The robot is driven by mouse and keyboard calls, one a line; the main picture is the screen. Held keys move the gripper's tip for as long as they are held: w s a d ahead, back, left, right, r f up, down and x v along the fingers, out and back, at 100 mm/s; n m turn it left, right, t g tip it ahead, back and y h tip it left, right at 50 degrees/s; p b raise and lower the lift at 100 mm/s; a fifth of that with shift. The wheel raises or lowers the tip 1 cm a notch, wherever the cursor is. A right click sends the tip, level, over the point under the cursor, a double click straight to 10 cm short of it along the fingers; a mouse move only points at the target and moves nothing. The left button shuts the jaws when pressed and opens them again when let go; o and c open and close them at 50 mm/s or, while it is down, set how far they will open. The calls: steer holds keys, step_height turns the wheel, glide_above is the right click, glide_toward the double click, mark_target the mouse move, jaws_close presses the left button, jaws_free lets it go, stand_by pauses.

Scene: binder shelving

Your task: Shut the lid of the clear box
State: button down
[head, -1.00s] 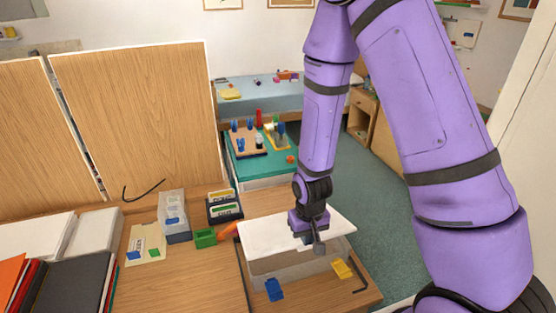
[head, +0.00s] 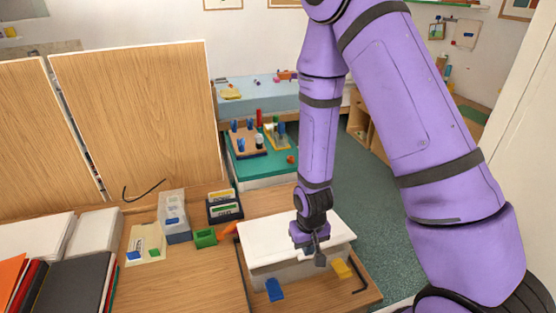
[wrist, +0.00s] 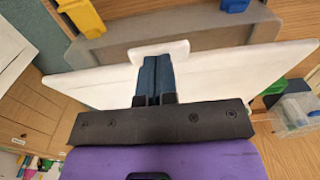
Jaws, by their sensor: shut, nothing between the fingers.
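The clear box (head: 300,271) stands on the wooden desk, its front wall showing pale below a white lid (head: 270,234). The lid lies about level over the box; whether a gap remains at the front edge I cannot tell. A blue latch (head: 274,290) and a yellow latch (head: 342,268) hang outward at the box front. My gripper (head: 320,259) is shut and empty at the lid's front edge. In the wrist view, the shut fingers (wrist: 155,80) are over the white lid (wrist: 225,75), by its small front tab (wrist: 160,50). The fingers hide part of the lid.
A green block (head: 205,238), an orange piece (head: 229,230), a clear bin (head: 173,216) and a dark card tray (head: 224,207) stand left of and behind the box. A black bent rod (head: 361,277) lies right. Binders (head: 68,286) fill the left.

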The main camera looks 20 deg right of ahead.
steer(key=shift+s+f, duration=0.15)
steer(key=shift+f, duration=0.65)
steer(key=shift+s+f, duration=0.15)
steer(key=shift+f, duration=0.6)
steer(key=shift+r, duration=0.1)
steer(key=shift+r, duration=3.95)
